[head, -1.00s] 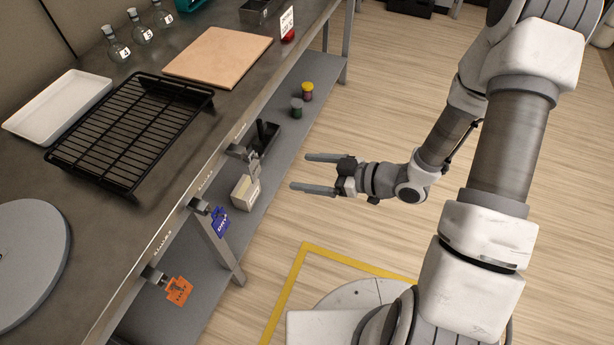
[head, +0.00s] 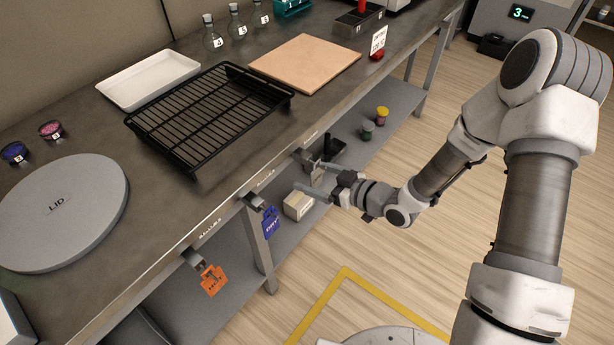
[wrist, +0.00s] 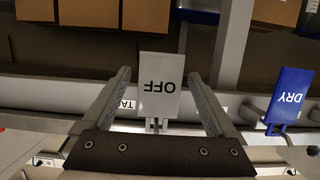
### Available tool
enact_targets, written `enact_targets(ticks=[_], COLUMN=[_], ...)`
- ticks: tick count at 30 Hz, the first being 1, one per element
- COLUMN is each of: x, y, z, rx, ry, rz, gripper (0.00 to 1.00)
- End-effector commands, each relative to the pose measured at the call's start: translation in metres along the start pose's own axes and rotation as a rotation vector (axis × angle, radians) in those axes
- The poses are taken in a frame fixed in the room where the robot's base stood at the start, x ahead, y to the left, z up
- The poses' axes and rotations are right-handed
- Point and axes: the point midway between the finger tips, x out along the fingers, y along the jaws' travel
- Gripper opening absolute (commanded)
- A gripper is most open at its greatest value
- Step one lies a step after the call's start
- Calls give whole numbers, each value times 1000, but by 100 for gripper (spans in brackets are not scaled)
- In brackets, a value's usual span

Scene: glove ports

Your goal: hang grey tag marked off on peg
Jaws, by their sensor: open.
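The grey tag marked OFF (wrist: 160,100) shows upside down in the wrist view, between my two fingers with gaps on both sides. It appears to hang at a peg (wrist: 157,126) on the bench's front edge; the exact contact is hard to make out. In the head view this peg (head: 303,157) is the farthest along the edge, and the tag is partly hidden by my fingers. My gripper (head: 308,175) is open around the tag, fingers pointing at the bench.
A blue tag marked DRY (head: 270,222) hangs on the neighbouring peg, also in the wrist view (wrist: 290,97). An orange tag (head: 213,281) hangs nearer. A lower shelf holds a small box (head: 298,206). A black rack (head: 205,115) stands on the bench; open floor lies right.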

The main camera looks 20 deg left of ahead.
Motion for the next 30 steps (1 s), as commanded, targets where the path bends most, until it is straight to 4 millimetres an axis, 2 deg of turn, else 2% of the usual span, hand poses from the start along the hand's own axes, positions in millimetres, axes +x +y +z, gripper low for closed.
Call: enact_targets(ticks=[1, 6, 17, 30], x=[8, 22, 25, 25], y=[0, 0, 0, 0], z=[1, 0, 0, 0], rx=[-2, -2, -1, -1], ry=[1, 0, 0, 0], rz=[-1, -1, 1, 1], gripper=[92, 92, 91, 12])
